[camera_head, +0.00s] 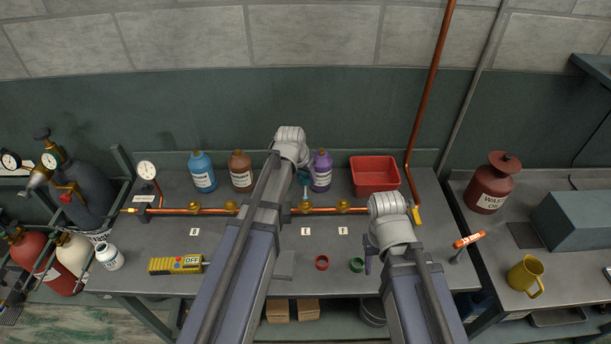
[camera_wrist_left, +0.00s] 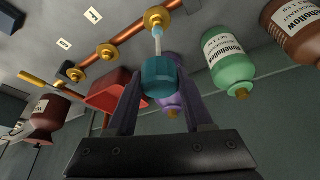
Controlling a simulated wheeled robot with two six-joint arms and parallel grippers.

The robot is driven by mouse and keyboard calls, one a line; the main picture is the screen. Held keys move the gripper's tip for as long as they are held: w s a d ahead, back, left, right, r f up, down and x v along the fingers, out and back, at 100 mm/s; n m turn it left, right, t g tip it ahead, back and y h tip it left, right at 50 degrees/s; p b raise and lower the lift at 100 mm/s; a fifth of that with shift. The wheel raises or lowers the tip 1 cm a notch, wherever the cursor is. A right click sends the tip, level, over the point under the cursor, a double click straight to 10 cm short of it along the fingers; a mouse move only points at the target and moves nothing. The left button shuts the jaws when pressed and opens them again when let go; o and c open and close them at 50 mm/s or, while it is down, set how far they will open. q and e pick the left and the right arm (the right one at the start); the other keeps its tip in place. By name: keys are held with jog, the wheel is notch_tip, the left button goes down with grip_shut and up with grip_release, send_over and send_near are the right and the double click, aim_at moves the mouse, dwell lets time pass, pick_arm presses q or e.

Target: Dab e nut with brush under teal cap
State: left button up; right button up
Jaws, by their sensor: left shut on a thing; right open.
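My left gripper (camera_head: 304,176) is shut on the teal cap (camera_wrist_left: 160,75), which also shows in the head view, partly covered by my arm. A pale brush (camera_wrist_left: 157,42) extends from the cap to the brass e nut (camera_wrist_left: 157,18) on the copper pipe. The brush tip appears at or against the nut; exact contact is hard to tell. In the head view the e nut (camera_head: 305,208) sits behind the label that reads E (camera_head: 306,231). My right gripper (camera_head: 368,260) is open over the bench's front right, its fingers mostly hidden by its wrist.
Brass nuts stand left (camera_head: 231,206) and right (camera_head: 343,206) along the pipe. A purple bottle (camera_head: 321,172) is close behind the left gripper; a green bottle (camera_wrist_left: 230,60) is nearby. A red bin (camera_head: 375,175) stands right. Red (camera_head: 322,262) and green (camera_head: 357,265) rings lie in front.

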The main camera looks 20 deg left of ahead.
pick_arm(q)
jog(key=shift+f+b, duration=0.65)
dwell(1.5)
notch_tip(320, 180, up, 7)
jog(key=p, duration=0.7)
dwell(0.4)
jog(key=shift+d, duration=0.1)
